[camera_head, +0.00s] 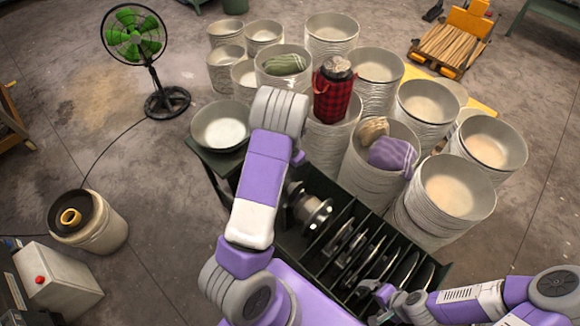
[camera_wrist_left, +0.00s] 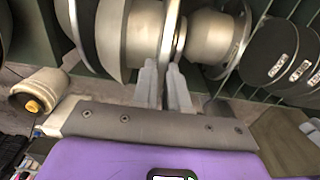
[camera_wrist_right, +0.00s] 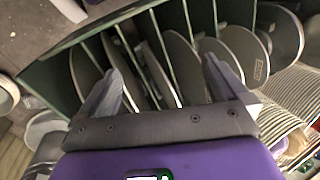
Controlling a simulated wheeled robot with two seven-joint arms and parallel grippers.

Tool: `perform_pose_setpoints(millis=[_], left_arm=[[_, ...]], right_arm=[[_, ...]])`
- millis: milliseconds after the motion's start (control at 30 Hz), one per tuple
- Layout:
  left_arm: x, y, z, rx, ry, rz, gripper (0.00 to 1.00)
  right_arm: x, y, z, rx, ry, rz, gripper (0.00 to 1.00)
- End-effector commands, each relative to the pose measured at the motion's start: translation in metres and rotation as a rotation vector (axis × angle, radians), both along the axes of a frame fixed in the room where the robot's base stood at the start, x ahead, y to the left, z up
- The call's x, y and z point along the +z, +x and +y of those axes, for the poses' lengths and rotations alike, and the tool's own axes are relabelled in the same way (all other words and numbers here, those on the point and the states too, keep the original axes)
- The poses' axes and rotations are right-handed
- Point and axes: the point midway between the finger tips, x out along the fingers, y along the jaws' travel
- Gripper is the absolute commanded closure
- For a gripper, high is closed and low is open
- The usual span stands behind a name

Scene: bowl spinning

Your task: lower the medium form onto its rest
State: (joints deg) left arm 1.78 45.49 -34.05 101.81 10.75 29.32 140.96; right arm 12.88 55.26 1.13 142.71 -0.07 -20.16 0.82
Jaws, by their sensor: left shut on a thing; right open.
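The medium form is a silvery metal spool-like piece with round flanges (camera_wrist_left: 145,35); in the head view it shows at the left end of the dark green rack (camera_head: 322,188), beside my left arm. My left gripper (camera_wrist_left: 165,78) is shut on its thin rim near the middle. In the head view these fingers are hidden behind the arm. I cannot tell whether the form touches its rest. My right gripper (camera_wrist_right: 165,80) is open and empty above the rack's slots; in the head view it is at the lower right (camera_head: 383,292).
Several dark discs (camera_wrist_right: 245,50) stand upright in the rack's slots. Stacks of pale bowls (camera_head: 455,195) crowd behind the rack, some with cloths and a red plaid flask (camera_head: 333,95). A wide bowl (camera_head: 221,127) sits at the rack's left end. A green fan (camera_head: 135,38) stands beyond.

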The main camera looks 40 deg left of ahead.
Motion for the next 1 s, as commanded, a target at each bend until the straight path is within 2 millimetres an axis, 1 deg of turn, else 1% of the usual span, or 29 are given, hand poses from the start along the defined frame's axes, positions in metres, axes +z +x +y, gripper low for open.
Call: perform_pose_setpoints(millis=[467, 1000], left_arm=[[-0.001, 0.001, 0.0, 0.0, 0.001, -0.003, 1.0], [-0.014, 0.0, -0.004, -0.001, 0.001, -0.002, 1.0]], right_arm=[[-0.001, 0.0, 0.0, 0.0, 0.0, 0.0, 0.0], [-0.008, 0.0, 0.0, 0.0, 0.0, 0.0, 0.0]])
